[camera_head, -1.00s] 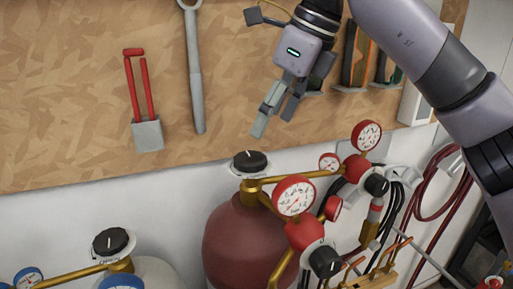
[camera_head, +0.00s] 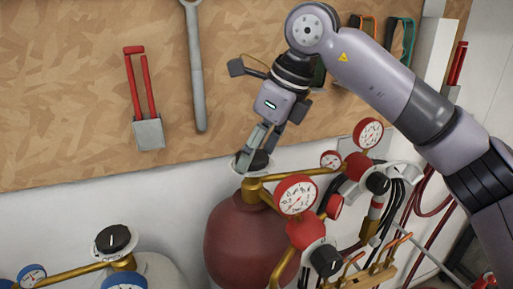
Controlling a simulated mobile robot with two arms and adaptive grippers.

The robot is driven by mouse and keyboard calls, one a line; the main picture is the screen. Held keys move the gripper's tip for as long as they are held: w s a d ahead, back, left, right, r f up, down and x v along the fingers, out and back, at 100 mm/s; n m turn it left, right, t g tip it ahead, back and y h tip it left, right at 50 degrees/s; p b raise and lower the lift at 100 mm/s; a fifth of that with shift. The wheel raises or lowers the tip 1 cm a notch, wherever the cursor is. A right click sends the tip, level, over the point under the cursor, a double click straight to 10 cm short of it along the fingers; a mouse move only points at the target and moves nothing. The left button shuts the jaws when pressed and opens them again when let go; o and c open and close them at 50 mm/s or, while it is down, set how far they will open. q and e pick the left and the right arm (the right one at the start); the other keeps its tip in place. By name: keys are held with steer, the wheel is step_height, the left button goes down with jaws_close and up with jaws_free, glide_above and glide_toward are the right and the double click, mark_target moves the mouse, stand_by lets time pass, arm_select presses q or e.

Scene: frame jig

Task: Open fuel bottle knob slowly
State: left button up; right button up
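The fuel bottle (camera_head: 240,243) is dark red, with a brass valve (camera_head: 253,187) and a black knob (camera_head: 262,160) on top. My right gripper (camera_head: 254,162) points down at this knob, its fingertips at or just in front of it. Its fingers partly cover the knob. The two fingers look a little apart, but I cannot tell whether they touch the knob or hold it. My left gripper is not in view.
Red gauges (camera_head: 297,195) and regulators stand right of the red bottle. A second bottle with a black knob (camera_head: 114,239) and blue gauges (camera_head: 32,276) is at lower left. Hoses hang at right.

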steer(key=c, duration=0.9)
steer(key=shift+o, duration=0.2)
steer(key=shift+n, duration=0.3)
steer(key=n+g+p, duration=0.1)
steer(key=n+p, duration=0.1)
steer(key=n, duration=0.1)
steer(key=shift+w+r+y+p, duration=0.1)
steer(key=shift+w+y+p, duration=0.05)
steer(key=shift+y+p, duration=0.15)
steer(key=shift+w+n+g+p, duration=0.1)
steer(key=shift+n+g+p, duration=0.55)
steer(key=shift+n, duration=0.45)
steer(key=o, duration=1.1)
steer(key=shift+o, duration=0.2)
